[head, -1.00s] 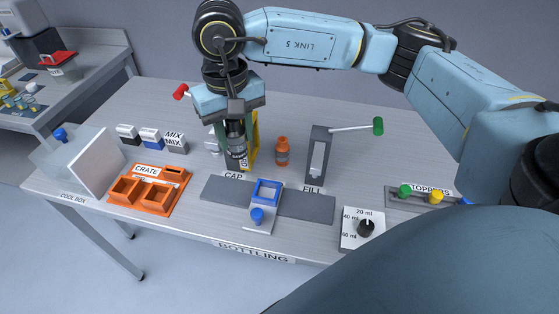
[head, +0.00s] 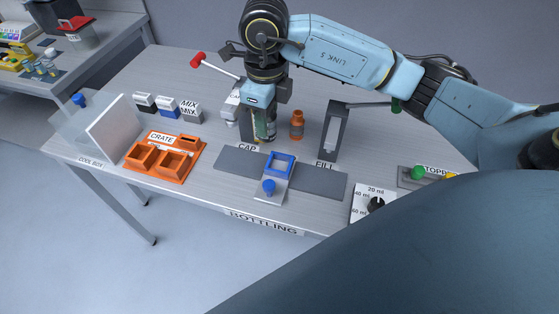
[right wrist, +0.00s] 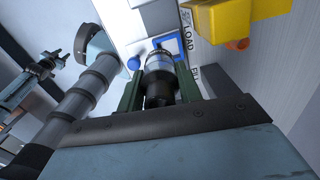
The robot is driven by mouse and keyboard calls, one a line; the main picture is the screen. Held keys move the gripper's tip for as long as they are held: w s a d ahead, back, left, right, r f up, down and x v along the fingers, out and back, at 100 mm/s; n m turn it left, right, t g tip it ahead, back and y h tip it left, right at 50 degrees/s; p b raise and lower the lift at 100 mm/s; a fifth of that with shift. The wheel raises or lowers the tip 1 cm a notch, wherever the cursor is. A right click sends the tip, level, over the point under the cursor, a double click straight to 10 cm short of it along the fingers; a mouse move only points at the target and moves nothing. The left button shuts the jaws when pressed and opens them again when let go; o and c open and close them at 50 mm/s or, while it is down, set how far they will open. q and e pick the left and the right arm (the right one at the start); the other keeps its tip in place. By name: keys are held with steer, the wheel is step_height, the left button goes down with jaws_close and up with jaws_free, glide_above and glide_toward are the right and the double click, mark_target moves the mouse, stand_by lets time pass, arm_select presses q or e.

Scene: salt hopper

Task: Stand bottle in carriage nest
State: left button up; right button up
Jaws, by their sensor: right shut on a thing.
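My right gripper (head: 263,112) points down over the back of the bench, between the CAP and FILL stations. It is shut on a dark bottle, mostly hidden by the fingers in the head view. In the right wrist view the bottle (right wrist: 160,75) is black with a pale band, between the green fingers. The carriage (head: 262,195) sits at the front middle of its grey track, with a blue square nest (head: 281,157) and a blue knob. The nest frame (right wrist: 170,42) lies beyond the bottle in the wrist view.
An orange bottle (head: 296,126) stands just right of my gripper. The FILL station (head: 334,133) stands further right, and a red-handled lever (head: 199,60) rises behind left. An orange crate (head: 190,152) and the cool box (head: 112,128) are at left. A dial panel (head: 368,205) is at front right.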

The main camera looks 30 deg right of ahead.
steer(key=m, duration=0.2)
steer(key=d+f+m, duration=0.1)
steer(key=m, duration=0.4)
steer(key=shift+s+d+f, duration=0.15)
steer(key=shift+s+f, duration=0.1)
steer(key=shift+s, duration=0.05)
steer(key=d+f+m, duration=0.1)
steer(key=m, duration=0.4)
glide_above(280, 168)
steer(key=shift+m, duration=0.3)
step_height(280, 168, down, 10)
steer(key=shift+r, duration=0.1)
steer(key=shift+f+b, duration=0.2)
steer(key=shift+b, duration=0.15)
steer(key=o, duration=1)
steer(key=shift+c, duration=0.2)
steer(key=shift+r, duration=0.15)
step_height(280, 168, up, 12)
steer(key=shift+p, duration=0.35)
steer(key=shift+a, duration=0.1)
